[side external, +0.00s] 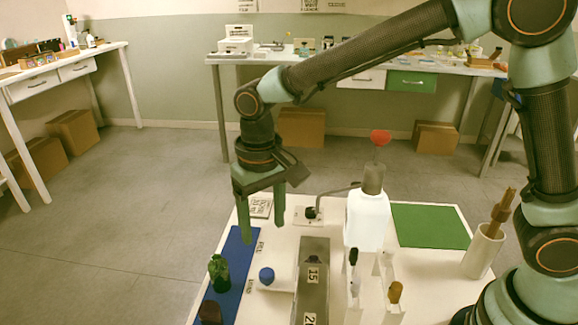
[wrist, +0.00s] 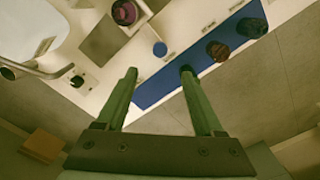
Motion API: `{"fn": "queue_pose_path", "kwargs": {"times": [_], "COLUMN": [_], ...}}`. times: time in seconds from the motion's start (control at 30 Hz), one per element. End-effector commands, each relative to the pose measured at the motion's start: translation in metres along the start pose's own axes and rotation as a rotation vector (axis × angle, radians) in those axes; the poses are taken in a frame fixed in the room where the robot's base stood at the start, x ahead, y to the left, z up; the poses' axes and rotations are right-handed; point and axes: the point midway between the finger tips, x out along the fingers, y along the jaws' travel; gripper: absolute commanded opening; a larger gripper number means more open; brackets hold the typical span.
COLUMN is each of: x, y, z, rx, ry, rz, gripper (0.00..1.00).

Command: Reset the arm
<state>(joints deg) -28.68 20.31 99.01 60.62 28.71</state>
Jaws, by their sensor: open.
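My gripper (side external: 262,232) is open and empty, pointing down above the far end of the blue strip (side external: 238,250). Its two green fingers stand apart, and nothing shows between them in the wrist view (wrist: 158,71). A dark green bottle (side external: 219,272) stands on the blue strip, nearer the camera than my gripper. Two bottles also show on the strip in the wrist view, one brownish (wrist: 218,50) and one dark (wrist: 250,27), right of my fingers.
A blue-topped piece (side external: 266,276), a grey numbered channel (side external: 314,258) and a white vessel with a red top (side external: 368,218) stand right of the strip. A green mat (side external: 430,226) is bare; a cup (side external: 483,252) holds brown sticks.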

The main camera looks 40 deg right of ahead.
Motion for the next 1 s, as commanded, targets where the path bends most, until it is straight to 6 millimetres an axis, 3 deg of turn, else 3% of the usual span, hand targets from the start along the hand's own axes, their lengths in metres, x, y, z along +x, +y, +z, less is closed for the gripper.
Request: {"fn": "queue_pose_path", "kwargs": {"times": [0.2,0.33,0.7,1.0], "x": [-0.002,-0.017,-0.080,-0.096], "y": [0.003,0.020,0.119,0.183], "z": [0.000,0.000,0.029,0.071], "rx": [0.001,0.005,0.007,0.005], "ry": [0.005,0.037,0.244,0.417], "rz": [-0.003,-0.018,-0.062,-0.032], "gripper": [0.69,0.69,0.69,0.69]}}
